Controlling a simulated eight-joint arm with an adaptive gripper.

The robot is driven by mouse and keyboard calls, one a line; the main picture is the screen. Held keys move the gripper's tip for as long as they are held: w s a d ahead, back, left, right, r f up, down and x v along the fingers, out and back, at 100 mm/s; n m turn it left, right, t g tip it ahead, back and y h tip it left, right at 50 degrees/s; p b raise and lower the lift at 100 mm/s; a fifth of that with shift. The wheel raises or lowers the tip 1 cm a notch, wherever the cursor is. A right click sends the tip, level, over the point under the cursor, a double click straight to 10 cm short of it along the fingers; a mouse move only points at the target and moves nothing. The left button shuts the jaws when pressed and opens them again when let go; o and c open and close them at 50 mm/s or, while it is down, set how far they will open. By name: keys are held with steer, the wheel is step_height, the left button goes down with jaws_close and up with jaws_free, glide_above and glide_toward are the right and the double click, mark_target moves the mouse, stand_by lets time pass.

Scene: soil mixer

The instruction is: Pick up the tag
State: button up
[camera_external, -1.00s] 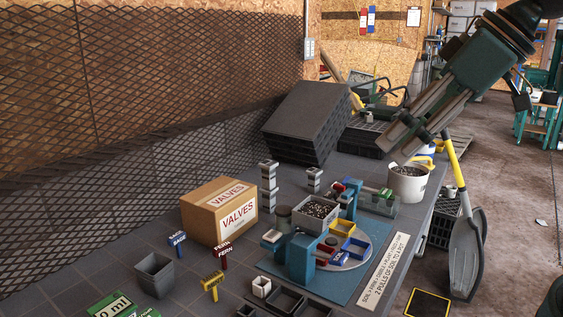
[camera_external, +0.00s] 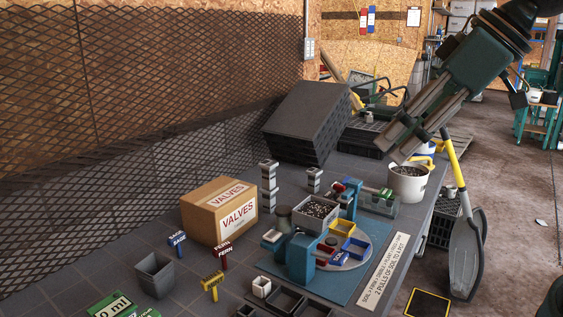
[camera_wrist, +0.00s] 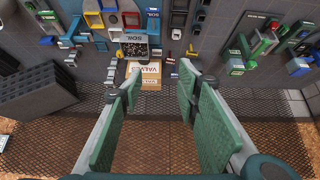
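Three small plant tags stand upright on the grey bench in the outside view: a blue one (camera_external: 177,239), a red one (camera_external: 222,250) and a yellow one (camera_external: 212,285). They are in front of the valves box. The yellow tag also shows in the wrist view (camera_wrist: 192,51), beyond the right fingertip. My gripper (camera_external: 402,143) is raised high over the right rear of the bench, well away from the tags. In the wrist view my gripper (camera_wrist: 159,72) has its green-padded fingers wide apart with nothing between them.
The cardboard valves box (camera_external: 220,210) stands behind the tags. A blue mixer with a turntable (camera_external: 350,262) is to their right. A dark empty pot (camera_external: 155,275) is at left. A white soil bucket (camera_external: 408,183) stands below my gripper, and black stacked trays (camera_external: 305,122) are behind.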

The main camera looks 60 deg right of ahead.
steer(key=w, duration=0.1)
steer(key=n+g+h+b, duration=0.1)
steer(key=n+g+b, duration=0.5)
steer(key=n, duration=0.9)
glide_above(210, 276)
steer(key=p, duration=0.1)
steer(key=shift+g, duration=0.6)
steer(key=f, duration=3)
steer(key=shift+a+f, duration=0.2)
steer(key=shift+a+f+n, duration=0.15)
steer(key=shift+f+n, duration=0.15)
steer(key=shift+f, duration=0.05)
steer(key=shift+f, duration=0.15)
steer(key=shift+d+f, duration=0.2)
steer(key=shift+f, duration=0.95)
